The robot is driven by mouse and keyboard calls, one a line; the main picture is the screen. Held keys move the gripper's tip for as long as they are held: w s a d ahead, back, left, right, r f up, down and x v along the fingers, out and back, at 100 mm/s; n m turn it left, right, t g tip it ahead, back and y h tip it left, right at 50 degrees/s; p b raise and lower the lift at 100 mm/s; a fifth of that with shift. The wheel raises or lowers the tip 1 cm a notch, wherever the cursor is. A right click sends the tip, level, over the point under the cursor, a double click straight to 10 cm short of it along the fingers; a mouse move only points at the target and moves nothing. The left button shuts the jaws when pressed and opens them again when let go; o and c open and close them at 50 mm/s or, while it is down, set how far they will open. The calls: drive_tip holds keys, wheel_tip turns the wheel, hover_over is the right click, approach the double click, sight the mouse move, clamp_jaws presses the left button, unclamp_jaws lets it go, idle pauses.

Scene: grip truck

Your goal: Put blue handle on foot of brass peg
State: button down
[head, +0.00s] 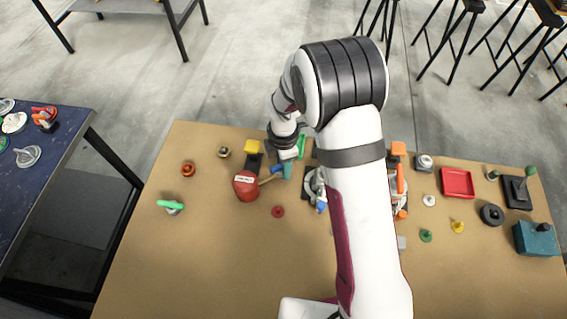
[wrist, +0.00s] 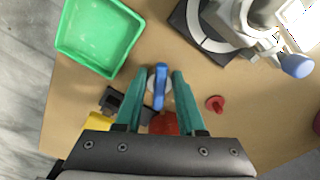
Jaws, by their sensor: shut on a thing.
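My gripper (wrist: 162,82) has teal fingers and is shut on the blue handle (wrist: 160,88), a narrow blue bar with a pale round part beneath it. In the head view my gripper (head: 285,170) hangs over the back of the table, right of the red pot, with the blue handle (head: 277,169) at its fingertips. I cannot tell the brass peg for certain. A small brownish round piece (head: 224,152) stands at the back left, and an orange-brown one (head: 188,169) stands left of it. The wrist view shows neither piece clearly.
The red pot (head: 246,187) and a yellow-topped black block (head: 252,147) stand close to my gripper. A green tray (wrist: 97,37) and a grey device with a blue knob (wrist: 297,66) flank it. A red knob (wrist: 215,103) lies nearby.

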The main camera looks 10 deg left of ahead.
drive_tip(key=shift+f, duration=0.2)
drive_tip(key=shift+c, duration=0.5)
unclamp_jaws()
wheel_tip(320, 180, up, 7)
drive_tip(key=shift+r, duration=0.3)
idle(0.4)
